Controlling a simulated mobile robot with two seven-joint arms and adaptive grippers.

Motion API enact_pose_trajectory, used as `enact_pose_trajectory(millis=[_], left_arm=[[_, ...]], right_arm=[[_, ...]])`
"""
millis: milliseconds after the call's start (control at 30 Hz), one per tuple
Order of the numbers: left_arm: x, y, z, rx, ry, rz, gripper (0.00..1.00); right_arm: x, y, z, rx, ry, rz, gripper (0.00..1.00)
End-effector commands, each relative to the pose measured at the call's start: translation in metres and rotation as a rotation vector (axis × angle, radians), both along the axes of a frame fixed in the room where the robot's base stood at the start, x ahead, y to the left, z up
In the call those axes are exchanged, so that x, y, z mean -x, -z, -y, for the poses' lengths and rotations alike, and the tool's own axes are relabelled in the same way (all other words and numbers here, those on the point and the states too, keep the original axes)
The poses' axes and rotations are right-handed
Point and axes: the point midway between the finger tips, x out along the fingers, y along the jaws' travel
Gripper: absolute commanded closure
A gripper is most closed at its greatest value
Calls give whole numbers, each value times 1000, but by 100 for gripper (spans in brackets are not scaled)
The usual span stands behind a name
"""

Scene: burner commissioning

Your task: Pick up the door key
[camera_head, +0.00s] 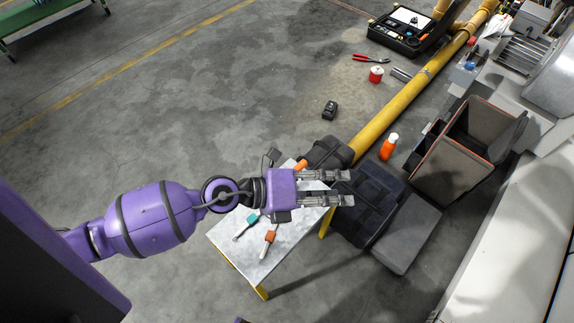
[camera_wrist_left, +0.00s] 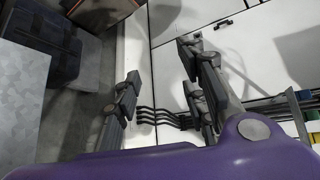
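On the small light-topped table (camera_head: 225,232) lie a pale tool-like item with a teal part (camera_head: 252,218) and another with an orange part (camera_head: 270,237). I cannot tell whether either is the door key. Another orange piece (camera_head: 300,165) shows at the table's far side, partly behind my gripper. My left gripper (camera_head: 348,187) is above the table's right edge, with its two fingers apart and nothing between them. The fingers also show apart in the left wrist view (camera_wrist_left: 160,70). The gripper and wrist hide part of the tabletop. My right gripper is not in view.
Dark cases (camera_head: 367,207) stand right of the table, beside an open bin (camera_head: 450,170). A yellow pipe (camera_head: 395,107) runs behind. An orange bottle (camera_head: 388,148) and a black device (camera_head: 330,110) stand on the floor.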

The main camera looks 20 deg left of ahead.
Motion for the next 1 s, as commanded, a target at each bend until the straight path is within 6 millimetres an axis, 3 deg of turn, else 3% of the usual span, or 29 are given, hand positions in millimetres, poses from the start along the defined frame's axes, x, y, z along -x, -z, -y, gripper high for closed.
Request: enact_pose_trajectory(millis=[67, 200, 300, 400, 533, 1000], left_arm=[[-10, 32, -15, -263, 168, 38, 61], [-36, 74, -78, -674, 323, 38, 61], [-55, 84, -123, -876, 353, 19, 61], [-65, 87, -149, -985, 361, 5, 61], [-71, 96, -155, -1020, 361, -4, 61], [-95, 147, -130, -1014, 362, -3, 61]], right_arm=[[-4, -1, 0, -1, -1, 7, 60], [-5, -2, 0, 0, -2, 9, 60], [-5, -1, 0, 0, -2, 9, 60], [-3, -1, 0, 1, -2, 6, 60], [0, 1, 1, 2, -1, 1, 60], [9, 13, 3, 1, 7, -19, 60]])
